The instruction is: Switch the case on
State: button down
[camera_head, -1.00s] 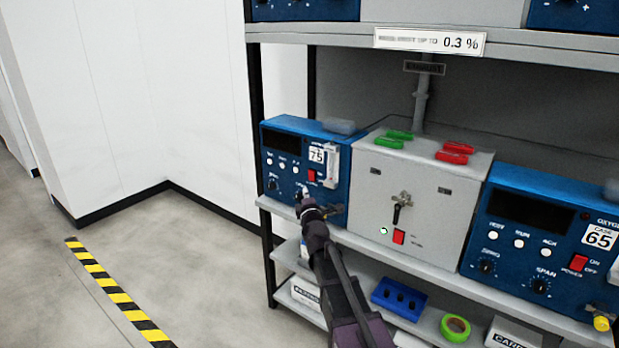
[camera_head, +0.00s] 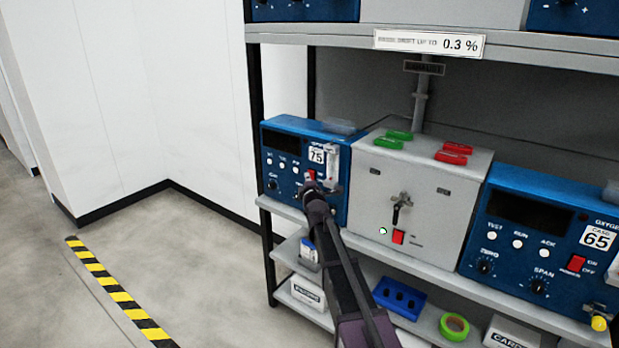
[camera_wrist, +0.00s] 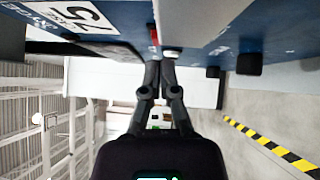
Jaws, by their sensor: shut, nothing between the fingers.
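A blue case labelled 75 (camera_head: 333,200) stands at the left end of the shelf, with a dark display, a row of white buttons and a red power switch (camera_head: 311,174). My gripper (camera_head: 309,184) is at its front, just below the red switch. In the wrist view the shut, empty fingers (camera_wrist: 161,62) point at the case front, close to the red switch (camera_wrist: 154,36). I cannot tell whether they touch it. The switch's position is too small to read. The 75 label (camera_wrist: 84,14) also shows there.
A grey case (camera_head: 365,200) with a handle and red switch stands to the right, with green and red clips on top. A blue case labelled 65 (camera_head: 521,210) is farther right. The lower shelf holds a blue tray (camera_head: 399,299) and green tape (camera_head: 454,326).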

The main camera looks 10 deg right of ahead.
jog(key=shift+w+d, duration=0.35)
jog(key=shift+w, duration=0.05)
jog(key=shift+d+r, duration=0.1)
dwell(0.3)
jog(key=shift+w+d+r+p, duration=0.1)
jog(key=shift+d+p, duration=0.2)
jog(key=shift+d, duration=0.05)
jog(key=shift+a, duration=0.45)
